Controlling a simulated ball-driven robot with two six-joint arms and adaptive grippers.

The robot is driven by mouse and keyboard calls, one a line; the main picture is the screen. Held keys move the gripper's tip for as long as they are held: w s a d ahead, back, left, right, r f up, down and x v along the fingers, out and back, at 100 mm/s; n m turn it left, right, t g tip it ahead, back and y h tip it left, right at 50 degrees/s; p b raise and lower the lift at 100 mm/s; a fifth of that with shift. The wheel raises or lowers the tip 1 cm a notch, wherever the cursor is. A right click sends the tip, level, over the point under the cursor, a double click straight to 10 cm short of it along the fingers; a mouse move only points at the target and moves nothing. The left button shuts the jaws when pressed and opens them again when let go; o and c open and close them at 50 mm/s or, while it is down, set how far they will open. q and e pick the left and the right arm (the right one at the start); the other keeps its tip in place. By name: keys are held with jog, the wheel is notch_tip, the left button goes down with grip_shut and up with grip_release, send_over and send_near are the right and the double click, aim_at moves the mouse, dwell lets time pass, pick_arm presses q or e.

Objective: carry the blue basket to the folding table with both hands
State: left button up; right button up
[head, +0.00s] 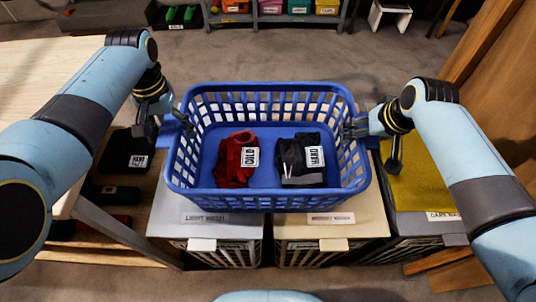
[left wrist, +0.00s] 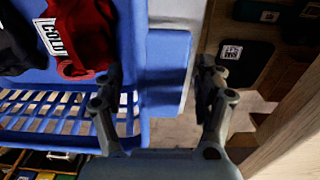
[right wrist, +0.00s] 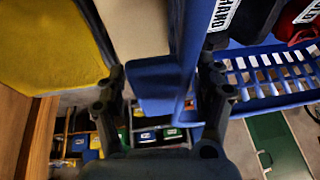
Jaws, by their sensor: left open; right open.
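The blue basket (head: 268,203) stands upright across two labelled bins in the middle of the head view. It holds a red garment tagged COLD (head: 237,160) and a dark garment tagged HAND (head: 301,158). My left gripper (head: 172,128) is open at the basket's left side, and a blue side handle (left wrist: 165,72) lies between its fingers in the left wrist view. My right gripper (head: 362,128) is open at the right side, its fingers on either side of the blue handle (right wrist: 158,85) in the right wrist view. A pale wooden tabletop (head: 50,70), possibly the folding table, is at the left.
The light-topped left bin (head: 205,222) and right bin (head: 330,218) support the basket. A yellow surface (head: 425,185) and a wooden panel (head: 505,110) are at the right. A shelf with coloured bins (head: 285,15) stands at the back, with bare floor before it.

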pick_arm(q)
jog(key=shift+c, duration=0.2)
jog(key=shift+a, duration=0.1)
grip_shut()
pick_arm(e)
grip_shut()
pick_arm(q)
jog(key=shift+r, duration=0.1)
pick_arm(e)
jog(key=shift+d+r, duration=0.1)
